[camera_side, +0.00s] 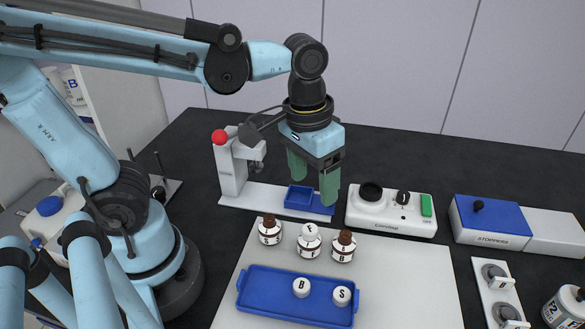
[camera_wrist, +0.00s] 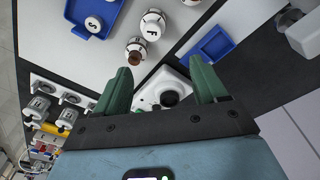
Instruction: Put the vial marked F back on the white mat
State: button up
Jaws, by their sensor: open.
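The vial marked F (camera_side: 309,242) has a white cap and stands upright on the white mat (camera_side: 405,285), in the middle of a row of three vials at its back edge. In the wrist view, the letter F shows on this vial (camera_wrist: 153,27). My gripper (camera_side: 313,188) is open and empty, raised behind the row, near the small blue tray and the stirrer. In the wrist view, its green fingers (camera_wrist: 161,80) are apart with nothing between them. No vial touches it.
Behind stand a red-knobbed device (camera_side: 232,165), small blue tray (camera_side: 298,198) and stirrer (camera_side: 391,212). The mat's right side is clear.

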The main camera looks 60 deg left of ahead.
jog(key=w+a+t, duration=0.1)
jog(key=a+t, duration=0.5)
jog(key=a, duration=0.1)
jog(key=shift+w+f+m, duration=0.25)
jog(key=shift+w+m, duration=0.05)
dwell(0.9)
